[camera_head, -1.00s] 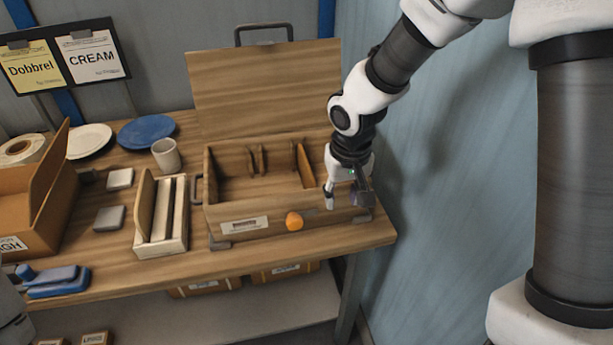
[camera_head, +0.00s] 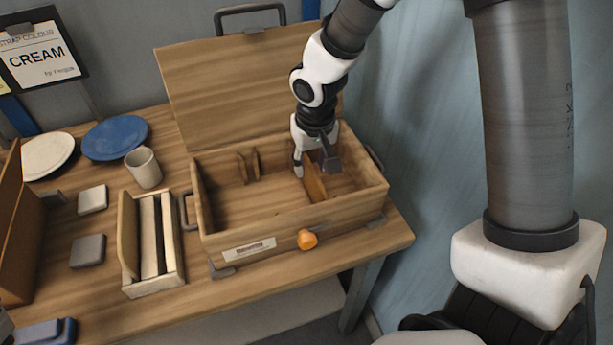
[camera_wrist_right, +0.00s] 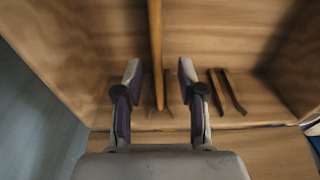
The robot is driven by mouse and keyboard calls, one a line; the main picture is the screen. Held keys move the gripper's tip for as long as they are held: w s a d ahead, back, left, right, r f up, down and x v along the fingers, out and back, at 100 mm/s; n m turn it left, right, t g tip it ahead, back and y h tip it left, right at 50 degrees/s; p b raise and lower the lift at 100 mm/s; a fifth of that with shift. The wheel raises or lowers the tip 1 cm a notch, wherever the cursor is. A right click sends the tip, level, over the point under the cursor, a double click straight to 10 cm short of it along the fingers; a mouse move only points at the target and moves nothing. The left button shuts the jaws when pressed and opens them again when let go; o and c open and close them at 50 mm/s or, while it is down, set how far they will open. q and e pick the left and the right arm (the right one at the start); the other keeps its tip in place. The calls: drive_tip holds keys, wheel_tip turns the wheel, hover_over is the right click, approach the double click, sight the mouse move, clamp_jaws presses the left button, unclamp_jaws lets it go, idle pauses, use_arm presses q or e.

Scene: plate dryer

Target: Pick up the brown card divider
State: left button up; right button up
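A brown divider (camera_head: 315,183) stands upright inside the open wooden box (camera_head: 250,222), right of its middle. In the right wrist view the divider (camera_wrist_right: 156,45) shows edge-on as a thin upright strip. My right gripper (camera_head: 313,167) is low in the box over the divider. In the wrist view my right gripper (camera_wrist_right: 159,75) is open, with one finger on each side of the divider and a visible gap on both sides. My left gripper is not in view.
Two smaller upright pieces (camera_head: 248,167) stand at the box's back wall. The raised lid (camera_head: 215,90) is behind. An orange knob (camera_head: 307,239) is on the front. Left are a slotted wooden rack (camera_head: 152,285), a cup (camera_head: 144,168) and a blue plate (camera_head: 115,137).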

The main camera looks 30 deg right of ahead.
sight(310, 173)
drive_tip(key=f, duration=0.4)
drive_tip(key=shift+w+d+f, duration=0.15)
drive_tip(key=shift+w+d, duration=0.05)
drive_tip(key=shift+w, duration=0.1)
drive_tip(key=shift+w+f, duration=0.25)
drive_tip(key=shift+w, duration=0.1)
drive_tip(key=shift+s+r, duration=0.1)
drive_tip(key=shift+s, duration=0.05)
drive_tip(key=shift+c, duration=0.3)
drive_tip(key=shift+s+r, duration=0.1)
drive_tip(key=shift+s, duration=0.15)
clamp_jaws()
